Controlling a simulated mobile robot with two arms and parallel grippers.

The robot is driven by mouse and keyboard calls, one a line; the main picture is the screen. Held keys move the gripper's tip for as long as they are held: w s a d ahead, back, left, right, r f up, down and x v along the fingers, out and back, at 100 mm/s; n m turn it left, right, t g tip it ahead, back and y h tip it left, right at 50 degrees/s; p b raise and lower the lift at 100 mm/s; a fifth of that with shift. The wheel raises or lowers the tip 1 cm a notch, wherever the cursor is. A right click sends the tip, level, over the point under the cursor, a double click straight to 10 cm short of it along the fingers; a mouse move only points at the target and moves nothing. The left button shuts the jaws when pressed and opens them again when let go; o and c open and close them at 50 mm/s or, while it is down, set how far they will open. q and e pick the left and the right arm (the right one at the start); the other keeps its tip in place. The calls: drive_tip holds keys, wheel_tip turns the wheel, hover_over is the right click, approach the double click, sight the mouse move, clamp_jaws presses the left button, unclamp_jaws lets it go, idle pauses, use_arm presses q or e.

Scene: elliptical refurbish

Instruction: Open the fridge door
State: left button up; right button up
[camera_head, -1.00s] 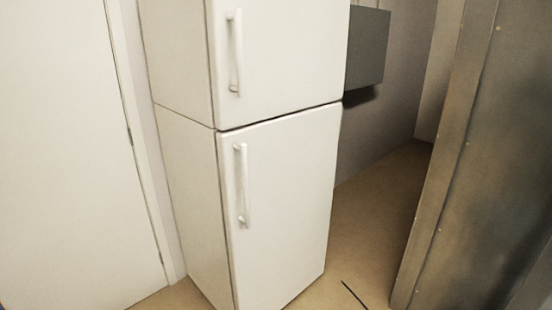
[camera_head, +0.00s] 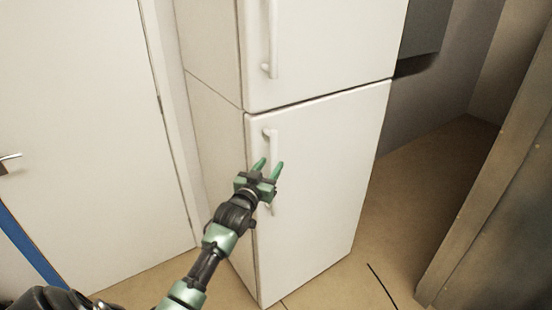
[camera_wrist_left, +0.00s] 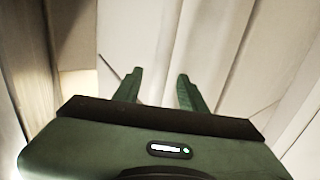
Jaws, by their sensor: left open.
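The white fridge has an upper door (camera_head: 330,45) and a lower door (camera_head: 325,190), both shut. The upper door's vertical white handle (camera_head: 273,40) is near its left edge. The lower door's handle (camera_head: 269,140) is also near the left edge, partly hidden by my left gripper. My left gripper (camera_head: 268,164) is open, its green fingers pointing up in front of the lower handle. I cannot tell whether it touches the handle. My right gripper is not in view.
A white room door (camera_head: 80,130) with a metal handle (camera_head: 8,163) stands to the left of the fridge. A brown panel (camera_head: 500,200) stands at the right. A grey box (camera_head: 424,28) hangs on the wall behind.

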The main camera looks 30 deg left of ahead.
sight(273, 164)
use_arm(q)
drive_tip(key=w, duration=0.3)
drive_tip(key=shift+w+a+f, duration=0.15)
drive_tip(key=shift+w+a, duration=0.05)
drive_tip(key=shift+a, duration=0.1)
drive_tip(key=shift+s, duration=0.1)
clamp_jaws()
idle(1.1)
